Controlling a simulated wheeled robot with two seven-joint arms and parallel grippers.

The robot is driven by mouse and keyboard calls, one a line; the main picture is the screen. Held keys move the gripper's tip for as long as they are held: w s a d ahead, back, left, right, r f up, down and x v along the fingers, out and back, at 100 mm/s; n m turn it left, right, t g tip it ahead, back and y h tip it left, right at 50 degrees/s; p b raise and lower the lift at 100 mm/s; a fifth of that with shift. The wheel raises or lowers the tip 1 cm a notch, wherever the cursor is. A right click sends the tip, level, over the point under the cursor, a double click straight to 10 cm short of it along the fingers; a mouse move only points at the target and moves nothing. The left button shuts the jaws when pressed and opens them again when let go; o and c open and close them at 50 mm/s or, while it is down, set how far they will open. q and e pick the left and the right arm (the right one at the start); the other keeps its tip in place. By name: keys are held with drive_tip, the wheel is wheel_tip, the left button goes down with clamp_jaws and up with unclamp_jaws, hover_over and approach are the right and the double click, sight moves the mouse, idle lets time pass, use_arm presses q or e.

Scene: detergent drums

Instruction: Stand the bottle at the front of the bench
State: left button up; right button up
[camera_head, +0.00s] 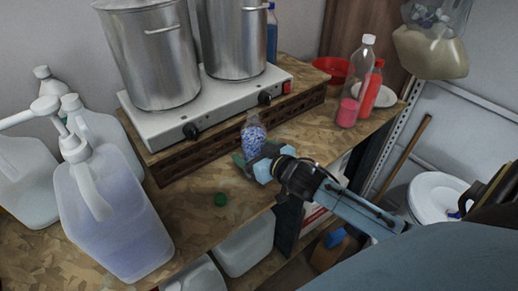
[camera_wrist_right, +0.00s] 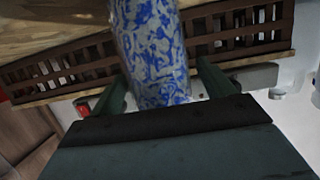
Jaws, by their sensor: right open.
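The bottle (camera_head: 254,137), patterned blue and white with a clear upper part, looks roughly upright on the bench (camera_head: 190,215) in front of the hotplate. Its base is hidden behind my right gripper (camera_head: 253,160). In the right wrist view the bottle (camera_wrist_right: 153,45) stands between the two green fingers of the right gripper (camera_wrist_right: 163,88). The fingers are open on either side of it, with a gap visible at least on the right. My left gripper is not in view.
A hotplate (camera_head: 212,105) with two steel pots stands on a brown slatted crate (camera_head: 190,155) behind the bottle. A pump jug (camera_head: 110,215) is at left; a clear bottle with pink liquid (camera_head: 348,110) is at right.

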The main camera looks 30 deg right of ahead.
drive_tip(key=v, duration=1.2)
drive_tip(key=shift+r, duration=0.15)
